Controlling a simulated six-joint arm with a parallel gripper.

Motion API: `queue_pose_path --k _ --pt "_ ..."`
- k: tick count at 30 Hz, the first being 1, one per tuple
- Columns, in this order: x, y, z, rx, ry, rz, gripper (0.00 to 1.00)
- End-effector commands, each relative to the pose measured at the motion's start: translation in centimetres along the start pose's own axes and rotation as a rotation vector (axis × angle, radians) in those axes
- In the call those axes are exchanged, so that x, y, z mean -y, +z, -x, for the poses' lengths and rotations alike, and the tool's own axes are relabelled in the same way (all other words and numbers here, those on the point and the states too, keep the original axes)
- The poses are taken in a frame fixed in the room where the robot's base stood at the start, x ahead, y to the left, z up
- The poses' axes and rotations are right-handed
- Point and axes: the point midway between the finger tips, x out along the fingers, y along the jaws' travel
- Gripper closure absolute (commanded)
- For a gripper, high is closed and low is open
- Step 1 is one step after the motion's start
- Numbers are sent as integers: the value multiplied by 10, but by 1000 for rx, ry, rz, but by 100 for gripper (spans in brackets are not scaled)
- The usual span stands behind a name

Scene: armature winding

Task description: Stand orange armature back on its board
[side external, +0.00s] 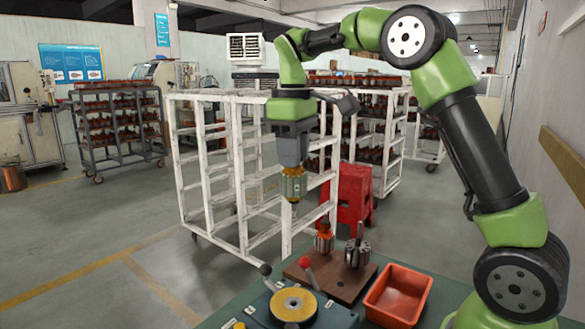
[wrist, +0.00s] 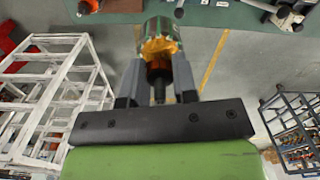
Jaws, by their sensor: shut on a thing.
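My gripper (wrist: 153,84) is shut on an armature with yellow-orange windings (wrist: 158,44), a greenish metal core and a dark shaft. In the side view the held armature (side external: 293,184) hangs upright in the air, its shaft end pointing down, above and left of the brown board (side external: 318,285). The jaws (side external: 291,166) cover its upper part. On the board stand an orange-red armature (side external: 323,238) and a grey slotted armature (side external: 358,252) with an upright shaft. In the wrist view the board lies at the top edge, mostly cut off.
A white rack (side external: 245,190) and a red stool (side external: 355,190) stand behind.

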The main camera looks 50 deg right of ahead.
Motion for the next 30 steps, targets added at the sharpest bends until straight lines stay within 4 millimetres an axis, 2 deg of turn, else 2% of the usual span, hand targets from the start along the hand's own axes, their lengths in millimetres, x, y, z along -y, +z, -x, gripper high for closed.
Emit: queue_pose_path --k 1,6,18,26,30 --pt "-13 -3 -1 -1 1 -30 100" --pt "-43 -7 -2 -3 -1 -101 100" --pt "-93 -5 -8 -11 -6 -224 100" --pt "-90 -5 -34 -6 -8 -215 100" --pt "-90 -5 -56 -5 -8 -214 100"
